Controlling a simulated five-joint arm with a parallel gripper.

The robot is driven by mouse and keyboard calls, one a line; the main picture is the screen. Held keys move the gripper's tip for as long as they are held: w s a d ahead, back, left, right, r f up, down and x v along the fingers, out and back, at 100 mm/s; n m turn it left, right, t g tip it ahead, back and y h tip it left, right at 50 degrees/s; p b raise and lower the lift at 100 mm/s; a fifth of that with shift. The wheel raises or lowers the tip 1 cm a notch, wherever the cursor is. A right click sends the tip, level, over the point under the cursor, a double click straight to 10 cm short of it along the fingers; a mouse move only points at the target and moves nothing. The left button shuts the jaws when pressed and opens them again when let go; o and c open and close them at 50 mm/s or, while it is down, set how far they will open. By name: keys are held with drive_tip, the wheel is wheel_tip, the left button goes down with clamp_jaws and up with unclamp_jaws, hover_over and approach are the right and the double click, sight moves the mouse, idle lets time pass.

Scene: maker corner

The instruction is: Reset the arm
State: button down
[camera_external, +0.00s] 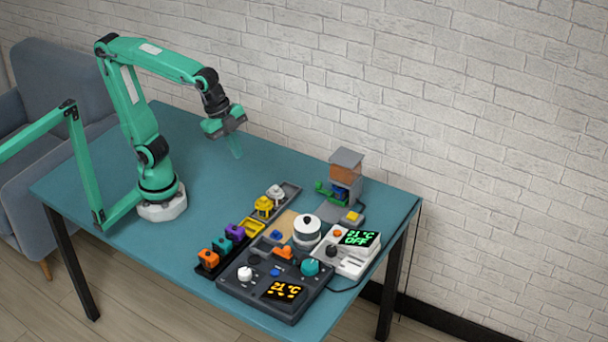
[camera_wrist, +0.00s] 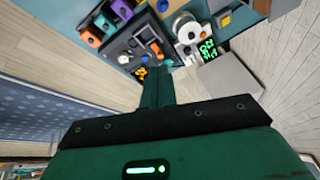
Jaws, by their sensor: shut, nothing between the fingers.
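My green arm stands on the left part of the teal table (camera_external: 110,195), with its upper links raised and bent over toward the right. My gripper (camera_external: 237,152) hangs in the air above the back middle of the table, pointing down, shut and empty. In the wrist view its green fingers (camera_wrist: 157,88) are together, with nothing between them. The gripper touches nothing and is well apart from the devices on the right.
A dark control panel (camera_external: 256,297) and a white unit reading "21°C OFF" (camera_external: 345,262) stand at the right front. Several coloured blocks sit in trays beside them, including an orange one (camera_external: 208,258). A small machine with a hopper (camera_external: 346,172) stands behind. The table's middle is clear.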

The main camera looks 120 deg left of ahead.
drive_tip(key=s+d+f+n+t, duration=0.1)
drive_tip(key=s+d+f+n, duration=0.2)
drive_tip(key=s, duration=0.5)
drive_tip(key=shift+s+f+n, duration=0.3)
drive_tip(key=shift+f+n, duration=0.2)
drive_tip(key=shift+f, duration=0.4)
